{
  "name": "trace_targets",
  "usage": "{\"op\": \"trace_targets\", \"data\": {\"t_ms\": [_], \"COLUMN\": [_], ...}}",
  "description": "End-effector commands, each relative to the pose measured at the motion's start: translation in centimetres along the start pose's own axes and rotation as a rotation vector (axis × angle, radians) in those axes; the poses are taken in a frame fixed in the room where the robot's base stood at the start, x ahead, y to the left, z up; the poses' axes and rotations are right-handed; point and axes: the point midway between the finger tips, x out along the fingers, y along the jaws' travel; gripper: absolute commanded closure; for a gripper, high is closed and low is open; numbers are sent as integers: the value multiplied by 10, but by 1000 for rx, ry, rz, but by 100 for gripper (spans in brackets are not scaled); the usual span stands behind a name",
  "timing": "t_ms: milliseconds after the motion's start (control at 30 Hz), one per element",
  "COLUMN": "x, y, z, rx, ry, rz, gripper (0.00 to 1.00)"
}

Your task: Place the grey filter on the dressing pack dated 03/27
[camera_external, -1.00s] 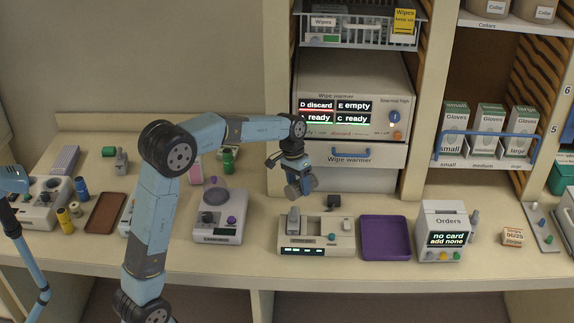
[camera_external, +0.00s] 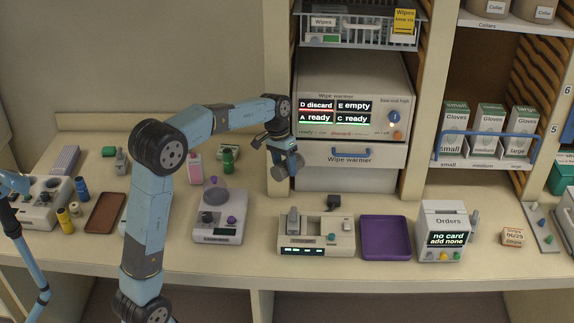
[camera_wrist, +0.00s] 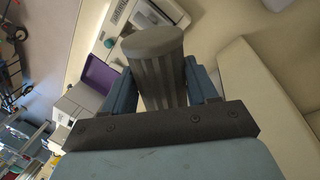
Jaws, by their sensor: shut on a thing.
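My gripper (camera_external: 285,168) is raised above the back of the counter, in front of the wipe warmer's left side. It is shut on the grey filter, a ribbed grey cylinder (camera_wrist: 155,62) that stands out between the two blue fingers in the wrist view. The filter is clear of the counter and touches nothing else that I can see. I cannot make out a dressing pack dated 03/27 in either view. A small box at the right (camera_external: 512,237) appears to read 06/25.
The wipe warmer (camera_external: 350,105) stands behind my gripper. On the counter below are a charger-like device (camera_external: 343,248), a purple tray (camera_external: 372,222) and an Orders box (camera_external: 440,250). A scale-like device (camera_external: 205,235) and a brown tray (camera_external: 104,213) are to the left.

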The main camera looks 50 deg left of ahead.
Motion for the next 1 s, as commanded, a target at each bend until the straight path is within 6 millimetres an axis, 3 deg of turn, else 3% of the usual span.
{"op": "trace_targets", "data": {"t_ms": [267,467,767,1000], "x": [-22,-38,-61,-77], "y": [-97,-169,-272,-343], "z": [21,49,111,175], "rx": [-112,-196,-331,-439], "ry": [24,42,71,95], "rz": [-5,-7,-8,-8], "gripper": [82,82,82,82]}}
